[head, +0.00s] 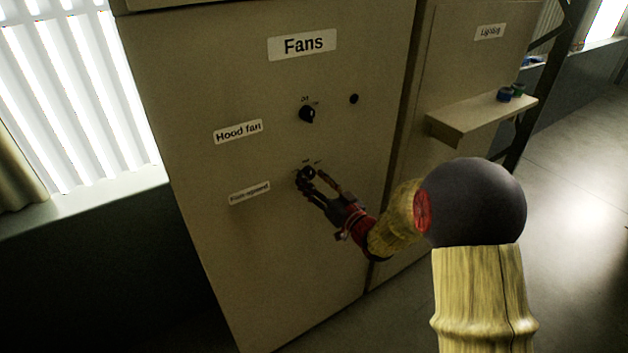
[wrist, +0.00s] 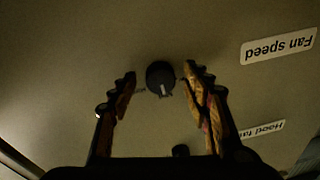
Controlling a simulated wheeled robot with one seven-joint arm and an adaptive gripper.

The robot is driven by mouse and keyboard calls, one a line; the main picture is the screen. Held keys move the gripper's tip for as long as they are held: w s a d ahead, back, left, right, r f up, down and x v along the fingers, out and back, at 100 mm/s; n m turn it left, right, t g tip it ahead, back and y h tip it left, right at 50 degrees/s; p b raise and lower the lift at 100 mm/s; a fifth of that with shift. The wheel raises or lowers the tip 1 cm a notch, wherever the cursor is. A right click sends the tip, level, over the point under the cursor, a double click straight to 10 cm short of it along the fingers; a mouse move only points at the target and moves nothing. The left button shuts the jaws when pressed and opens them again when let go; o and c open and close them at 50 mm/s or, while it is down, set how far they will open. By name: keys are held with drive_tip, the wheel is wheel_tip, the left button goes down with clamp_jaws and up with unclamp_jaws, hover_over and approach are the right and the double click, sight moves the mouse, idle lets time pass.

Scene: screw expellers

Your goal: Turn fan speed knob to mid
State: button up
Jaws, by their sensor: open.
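The fan speed knob (head: 308,173) is a small black dial on the cabinet front, beside the "Fan speed" label (head: 249,193). In the wrist view the knob (wrist: 160,77) lies between the tips of my open gripper (wrist: 158,82), closer to the right finger. The left finger stands apart from it; whether the right finger touches it I cannot tell. A pale mark on the knob points down and slightly right in that view. In the head view my gripper (head: 312,182) is at the knob and partly covers it.
The hood fan knob (head: 307,114) sits above, with a dark round spot (head: 354,98) to its right. The "Fans" cabinet front (head: 240,90) is otherwise flat. A shelf (head: 480,117) with small blue and green items juts from the "Lighting" cabinet at right.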

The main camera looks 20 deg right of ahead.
drive_tip(key=v, duration=1.2)
idle(0.4)
